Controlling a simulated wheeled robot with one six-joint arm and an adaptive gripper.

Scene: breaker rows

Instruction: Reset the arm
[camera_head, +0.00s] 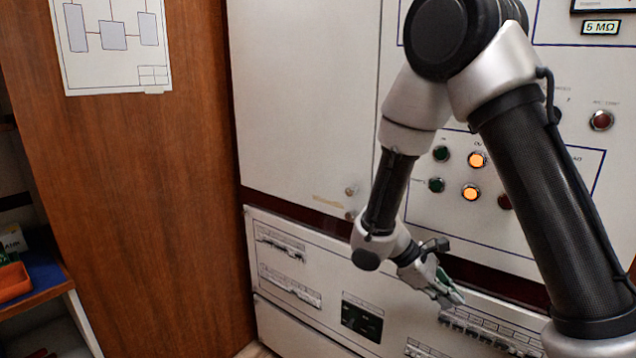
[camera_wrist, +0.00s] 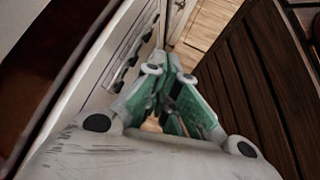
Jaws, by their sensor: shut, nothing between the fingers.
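My gripper (camera_head: 447,290) is shut and empty, low in front of the lower cabinet panel (camera_head: 300,318) in the head view. In the wrist view its green-padded fingers (camera_wrist: 172,122) come together, with the breaker panel (camera_wrist: 118,62) close on their left. My arm reaches down from the upper right of the head view, bent at the elbow. A breaker row (camera_head: 490,332) lies just below and right of the fingertips. I cannot tell whether the fingers touch the panel.
Above are lit orange lamps (camera_head: 477,159). A wooden wall (camera_head: 150,180) stands left, beside a shelf with an orange tray (camera_head: 13,281). Wooden slats (camera_wrist: 262,85) are right in the wrist view.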

